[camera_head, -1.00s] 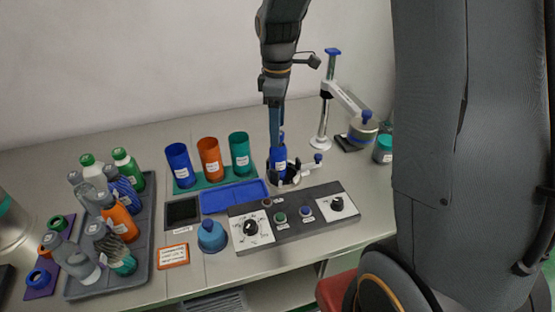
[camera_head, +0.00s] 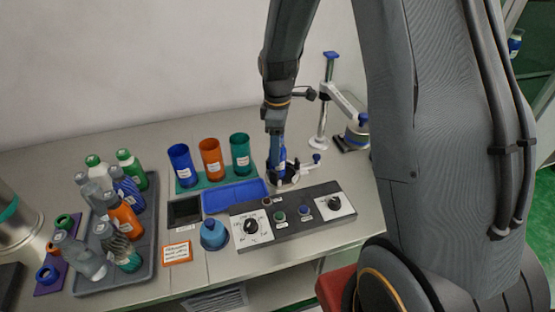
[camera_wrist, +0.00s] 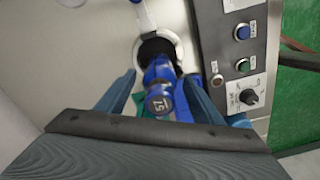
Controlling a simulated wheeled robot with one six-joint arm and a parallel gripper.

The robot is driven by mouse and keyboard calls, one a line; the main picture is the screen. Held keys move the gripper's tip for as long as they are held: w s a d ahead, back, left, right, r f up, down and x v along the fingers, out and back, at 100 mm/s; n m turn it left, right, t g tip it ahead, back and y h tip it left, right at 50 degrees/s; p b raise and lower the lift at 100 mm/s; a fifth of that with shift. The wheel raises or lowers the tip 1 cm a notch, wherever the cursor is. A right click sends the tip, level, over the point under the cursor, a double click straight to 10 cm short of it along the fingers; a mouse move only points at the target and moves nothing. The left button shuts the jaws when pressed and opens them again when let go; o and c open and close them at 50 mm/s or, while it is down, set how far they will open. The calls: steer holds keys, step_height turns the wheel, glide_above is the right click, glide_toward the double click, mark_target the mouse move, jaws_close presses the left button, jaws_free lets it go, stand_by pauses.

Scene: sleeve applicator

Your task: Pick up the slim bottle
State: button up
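In the wrist view my gripper (camera_wrist: 160,80) has one blue-grey finger on each side of the bottle. The fingers are apart, with a gap on the left of the bottle; the right finger looks close to it. Whether either finger touches is not clear.
A control panel (camera_head: 293,229) with knobs and buttons lies in front of the holder. A blue tray (camera_head: 235,195) and three coloured cups (camera_head: 211,159) stand to the left. A grey tray (camera_head: 85,284) of bottles is at far left. A post (camera_head: 325,100) with an arm rises behind.

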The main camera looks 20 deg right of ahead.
steer(key=c, duration=1.4)
jaws_close()
steer(key=shift+r, duration=0.15)
